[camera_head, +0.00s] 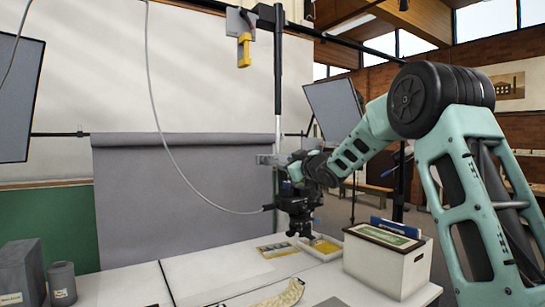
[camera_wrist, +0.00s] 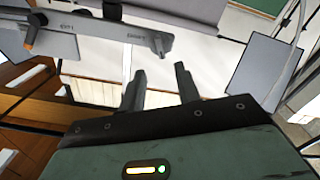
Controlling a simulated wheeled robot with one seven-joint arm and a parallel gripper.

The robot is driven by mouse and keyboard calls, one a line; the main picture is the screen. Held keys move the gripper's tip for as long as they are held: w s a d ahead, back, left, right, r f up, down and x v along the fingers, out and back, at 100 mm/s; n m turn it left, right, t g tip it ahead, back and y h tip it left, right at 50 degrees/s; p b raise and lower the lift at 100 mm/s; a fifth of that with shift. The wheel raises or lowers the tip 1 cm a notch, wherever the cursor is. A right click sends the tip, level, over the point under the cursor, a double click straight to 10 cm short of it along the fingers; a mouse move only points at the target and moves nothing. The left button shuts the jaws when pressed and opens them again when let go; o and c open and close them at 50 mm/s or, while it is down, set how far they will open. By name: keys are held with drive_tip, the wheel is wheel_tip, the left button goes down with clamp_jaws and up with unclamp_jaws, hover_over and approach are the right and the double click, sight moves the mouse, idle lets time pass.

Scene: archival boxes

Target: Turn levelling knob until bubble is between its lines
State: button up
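My gripper (camera_wrist: 160,70) is open and empty in the wrist view, with a clear gap between its two grey fingers. Beyond the fingers is a grey bar (camera_wrist: 125,31) with small dark lettering that I cannot read. An orange-tipped part (camera_wrist: 33,30) sits at its left end, and I cannot tell whether it is the levelling knob. In the head view my arm reaches to a dark assembly (camera_head: 297,203) beside the upright column (camera_head: 278,90). Dark parts merge there, so the fingertips are unclear. I cannot make out a bubble or its lines in either view.
A white table (camera_head: 215,270) lies below, with a white box of folders (camera_head: 385,265) at right and grey boxes (camera_head: 20,272) at left. A loose cable (camera_head: 160,130) hangs to the dark assembly. A yellow-fronted device (camera_head: 244,50) is high beside the column.

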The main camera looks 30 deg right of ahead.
sight(271, 160)
drive_tip(key=w+p, duration=0.4)
drive_tip(key=w, duration=0.5)
drive_tip(key=shift+w+a, duration=0.1)
drive_tip(key=shift+a, duration=0.1)
clamp_jaws()
